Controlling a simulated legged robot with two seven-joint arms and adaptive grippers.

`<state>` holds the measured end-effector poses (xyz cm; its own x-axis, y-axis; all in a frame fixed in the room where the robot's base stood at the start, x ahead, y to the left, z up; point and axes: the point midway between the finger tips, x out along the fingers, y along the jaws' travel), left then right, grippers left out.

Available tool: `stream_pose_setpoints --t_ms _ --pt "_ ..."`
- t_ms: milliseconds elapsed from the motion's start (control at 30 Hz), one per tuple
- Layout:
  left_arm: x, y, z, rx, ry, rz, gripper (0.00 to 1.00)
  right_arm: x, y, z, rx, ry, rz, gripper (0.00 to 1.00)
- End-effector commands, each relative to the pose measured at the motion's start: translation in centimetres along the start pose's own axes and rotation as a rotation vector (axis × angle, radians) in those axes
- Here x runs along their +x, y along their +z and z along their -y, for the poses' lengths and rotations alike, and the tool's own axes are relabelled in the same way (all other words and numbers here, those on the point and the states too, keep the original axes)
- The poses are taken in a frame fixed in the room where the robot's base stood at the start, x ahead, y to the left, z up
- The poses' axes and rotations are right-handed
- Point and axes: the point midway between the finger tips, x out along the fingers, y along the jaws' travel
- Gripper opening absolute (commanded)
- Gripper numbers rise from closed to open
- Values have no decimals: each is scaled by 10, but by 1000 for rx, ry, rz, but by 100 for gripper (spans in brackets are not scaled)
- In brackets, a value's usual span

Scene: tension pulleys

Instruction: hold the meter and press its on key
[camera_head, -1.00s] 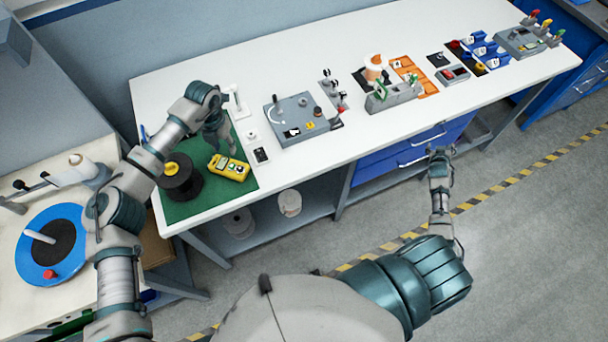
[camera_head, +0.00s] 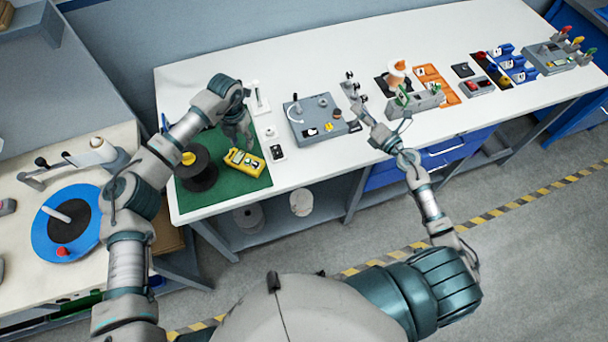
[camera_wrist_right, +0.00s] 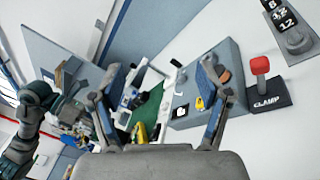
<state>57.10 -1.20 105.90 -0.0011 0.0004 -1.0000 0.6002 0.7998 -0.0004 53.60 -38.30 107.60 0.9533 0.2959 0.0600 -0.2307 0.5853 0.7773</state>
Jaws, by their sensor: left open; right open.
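The yellow meter (camera_head: 244,162) lies on the green mat (camera_head: 225,195) at the left end of the white bench. In the right wrist view, a yellow shape that looks like the meter (camera_wrist_right: 140,134) shows far off between the fingers. My left gripper (camera_head: 240,136) hangs over the mat just behind the meter, open and apparently empty; whether it touches the meter is unclear. My right gripper (camera_head: 360,110) is open and empty over the bench, well to the right of the meter. The meter's on key is too small to make out.
A black spool (camera_head: 197,168) stands on the mat left of the meter. A grey panel box (camera_head: 318,120) stands between the meter and my right gripper. A red-knobbed clamp lever (camera_wrist_right: 262,80) shows close by in the wrist view. Bench front near the meter is clear.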

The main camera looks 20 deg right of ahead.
Motion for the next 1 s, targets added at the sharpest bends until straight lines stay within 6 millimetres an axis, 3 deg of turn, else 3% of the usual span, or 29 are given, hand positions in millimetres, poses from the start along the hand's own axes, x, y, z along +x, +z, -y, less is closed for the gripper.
stream_pose_setpoints --t_ms 33,200,300,400,500,667,1000 --pt "0 0 0 0 0 0 42 3 -29 -14 -87 21 -76 77" --pt "0 0 0 0 1 0 42 -3 -128 -54 -428 106 -333 77" --pt "0 0 0 0 1 0 42 -14 -176 -71 -610 158 -454 77" --pt "0 0 0 0 1 0 42 -26 -211 -83 -763 204 -543 77" --pt "0 0 0 0 1 0 42 -35 -232 -90 -868 235 -599 77" --pt "0 1 1 0 1 -1 42 -37 -248 -93 -939 254 -632 77" --pt "0 1 0 0 0 -1 42 12 -285 -90 -938 253 -632 77"
